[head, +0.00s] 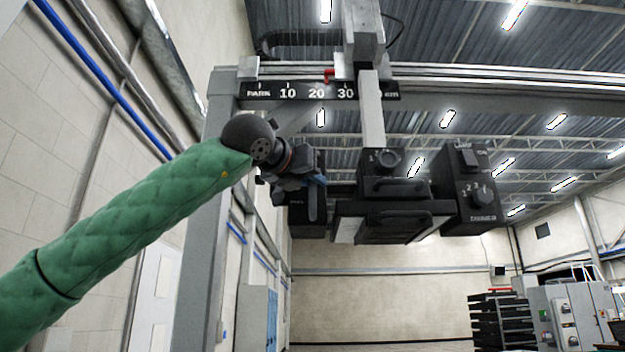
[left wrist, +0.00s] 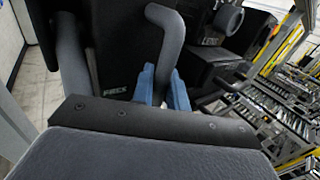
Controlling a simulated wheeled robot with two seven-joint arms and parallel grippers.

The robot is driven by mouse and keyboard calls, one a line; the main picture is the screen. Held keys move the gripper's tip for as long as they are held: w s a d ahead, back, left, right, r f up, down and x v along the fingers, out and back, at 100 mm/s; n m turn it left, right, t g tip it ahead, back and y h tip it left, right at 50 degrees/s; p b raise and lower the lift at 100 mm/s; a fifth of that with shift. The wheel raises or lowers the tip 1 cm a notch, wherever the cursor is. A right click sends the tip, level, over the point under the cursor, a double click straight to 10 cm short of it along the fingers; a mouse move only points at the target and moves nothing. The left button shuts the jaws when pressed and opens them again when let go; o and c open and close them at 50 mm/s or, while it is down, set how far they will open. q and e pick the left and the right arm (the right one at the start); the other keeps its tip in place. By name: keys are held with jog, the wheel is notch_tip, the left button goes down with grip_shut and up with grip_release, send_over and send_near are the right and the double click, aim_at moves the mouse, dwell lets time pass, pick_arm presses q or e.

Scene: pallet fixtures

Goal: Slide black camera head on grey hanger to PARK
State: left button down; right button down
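The black camera head (head: 385,222) hangs from the grey hanger (head: 372,110) on the overhead rail. A scale plate (head: 300,92) on the beam reads PARK at its left end, then 10, 20, 30. A red pointer (head: 329,75) stands between 20 and 30. My left gripper (head: 318,180) is at the left side of the head. In the left wrist view its blue fingertips (left wrist: 161,88) lie on both sides of a grey bar handle (left wrist: 168,45) and appear closed on it. A black box with white lettering (left wrist: 115,60) is beside the handle. My right gripper is out of view.
A grey gantry post (head: 205,230) stands left of the head, below the PARK end. A dial box (head: 470,190) forms the head's right side. Black shelving (head: 500,320) and a grey cabinet (head: 575,315) stand far back right. The space below the head looks clear.

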pick_arm(q)
jog(key=shift+a, duration=0.1)
